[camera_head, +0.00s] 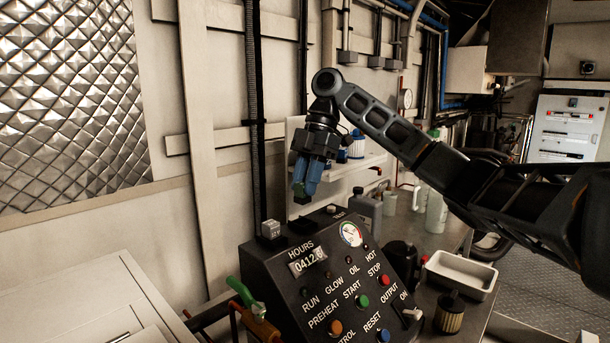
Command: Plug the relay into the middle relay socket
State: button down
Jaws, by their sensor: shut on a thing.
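My gripper (304,187), with blue fingers, points down above the top of the black control box (346,272). It is shut on a small dark block with a greenish part, the relay (301,198), which is mostly hidden between the fingers. The relay appears apart from the box top. A pale cube-shaped relay (270,229) sits in a dark socket at the left of the box top. Another small pale-topped block (331,210) is at the right of the top.
The box front carries an hour counter (307,260), a round gauge (351,234), coloured buttons and a switch. A white tray (461,274) and a dark canister (449,312) stand right. A green-handled valve (245,297) is front left.

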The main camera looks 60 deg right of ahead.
jog(key=shift+f+b, duration=0.55)
jog(key=shift+f, duration=1.15)
jog(key=shift+p, duration=1.3)
dwell(0.4)
jog(key=shift+f+b, duration=0.6)
jog(key=shift+f, duration=0.65)
jog(key=c, duration=0.8)
grip_release()
jog(key=shift+b+v, duration=0.3)
jog(key=shift+v, duration=3.6)
